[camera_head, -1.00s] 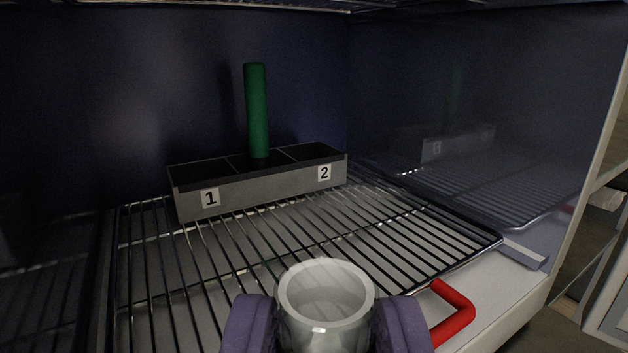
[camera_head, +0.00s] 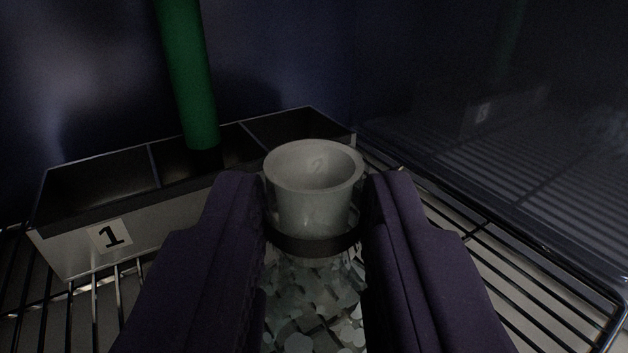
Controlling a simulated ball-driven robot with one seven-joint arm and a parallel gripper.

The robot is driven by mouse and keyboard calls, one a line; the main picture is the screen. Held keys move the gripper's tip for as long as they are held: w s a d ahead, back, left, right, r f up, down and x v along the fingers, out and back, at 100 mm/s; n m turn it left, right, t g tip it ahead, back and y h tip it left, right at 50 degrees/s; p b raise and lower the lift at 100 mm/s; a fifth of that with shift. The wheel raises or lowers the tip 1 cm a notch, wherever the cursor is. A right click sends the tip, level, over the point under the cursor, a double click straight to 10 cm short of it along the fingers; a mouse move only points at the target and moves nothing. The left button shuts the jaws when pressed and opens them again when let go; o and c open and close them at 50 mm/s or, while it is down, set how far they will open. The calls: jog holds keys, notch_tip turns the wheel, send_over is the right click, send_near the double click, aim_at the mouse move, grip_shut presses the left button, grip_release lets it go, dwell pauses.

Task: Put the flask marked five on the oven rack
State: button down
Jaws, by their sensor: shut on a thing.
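My gripper (camera_head: 313,205) has purple fingers and is shut on the neck of a glass flask (camera_head: 312,190). The flask is upright, with a wide pale rim, a dark band below it and pale flakes in the body. Its number mark does not show. It is inside the oven, over the wire rack (camera_head: 520,285), close in front of the grey tray. The flask's base is hidden, so I cannot tell whether it touches the rack.
A grey tray (camera_head: 165,212) with three compartments stands on the rack, marked 1 at left. A green rod (camera_head: 188,75) rises from its middle compartment. Open rack lies to the right, beside the shiny oven wall (camera_head: 480,100).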

jog(key=shift+s+r, duration=0.1)
jog(key=shift+s, duration=0.05)
jog(key=shift+f, duration=0.25)
jog(key=c, duration=0.8)
grip_release()
jog(key=shift+c, duration=0.2)
jog(key=shift+r, duration=0.35)
jog(key=s+p, duration=0.3)
jog(key=s, duration=0.9)
jog(key=shift+a+f, duration=0.15)
jog(key=shift+a, duration=0.1)
